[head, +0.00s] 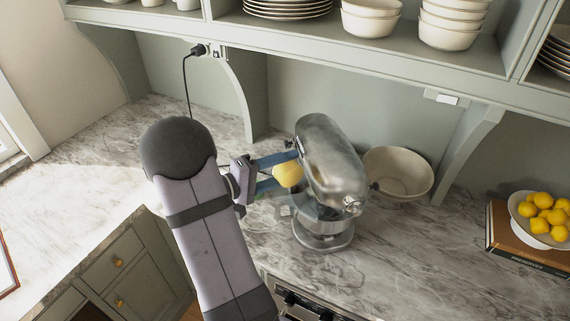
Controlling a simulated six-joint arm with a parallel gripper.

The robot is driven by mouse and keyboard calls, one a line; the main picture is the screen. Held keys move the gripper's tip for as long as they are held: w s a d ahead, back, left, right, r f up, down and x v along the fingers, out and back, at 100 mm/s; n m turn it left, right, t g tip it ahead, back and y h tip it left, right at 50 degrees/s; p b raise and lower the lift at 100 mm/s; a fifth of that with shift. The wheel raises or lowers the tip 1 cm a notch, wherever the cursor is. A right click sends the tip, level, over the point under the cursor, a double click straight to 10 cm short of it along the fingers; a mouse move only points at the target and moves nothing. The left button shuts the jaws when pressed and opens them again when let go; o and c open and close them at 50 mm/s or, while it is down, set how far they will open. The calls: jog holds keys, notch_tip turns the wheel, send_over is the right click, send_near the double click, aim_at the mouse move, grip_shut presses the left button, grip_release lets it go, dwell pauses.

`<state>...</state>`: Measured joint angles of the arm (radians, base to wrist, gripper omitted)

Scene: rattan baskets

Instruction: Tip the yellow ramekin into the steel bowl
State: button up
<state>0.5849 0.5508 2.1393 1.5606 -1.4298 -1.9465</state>
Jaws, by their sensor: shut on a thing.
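The yellow ramekin (288,175) is in the head view, left of the stand mixer's head. My gripper (282,171) has its two blue fingers shut on the ramekin, one on the far side and one on the near side. The ramekin is held up close to the left side of the steel bowl (324,222), which sits under the mixer head and is partly hidden by it. The ramekin looks tilted, but its opening and any contents cannot be made out. I cannot tell whether it touches the mixer or the bowl's rim.
The silver mixer head (333,160) overhangs the bowl. An empty-looking cream bowl (400,172) stands behind it at right. A bowl of lemons (530,228) rests on books at far right. Shelves with dishes hang above. The marble counter (440,265) is clear at front right.

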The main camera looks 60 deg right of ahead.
jog(key=shift+w+r+n+p, duration=0.2)
jog(key=shift+n+p, duration=0.2)
jog(key=shift+p, duration=0.55)
jog(key=n, duration=0.2)
jog(key=shift+w+d+r+n+g+y, duration=0.1)
jog(key=shift+w+d+n+g+y, duration=0.2)
jog(key=shift+w+g, duration=0.1)
jog(key=n, duration=0.2)
jog(key=w+n, duration=0.1)
jog(key=n, duration=0.1)
jog(key=shift+d+g, duration=0.25)
jog(key=shift+g, duration=0.05)
dwell(0.7)
jog(key=shift+w+d+n, duration=0.1)
jog(key=shift+n, duration=0.6)
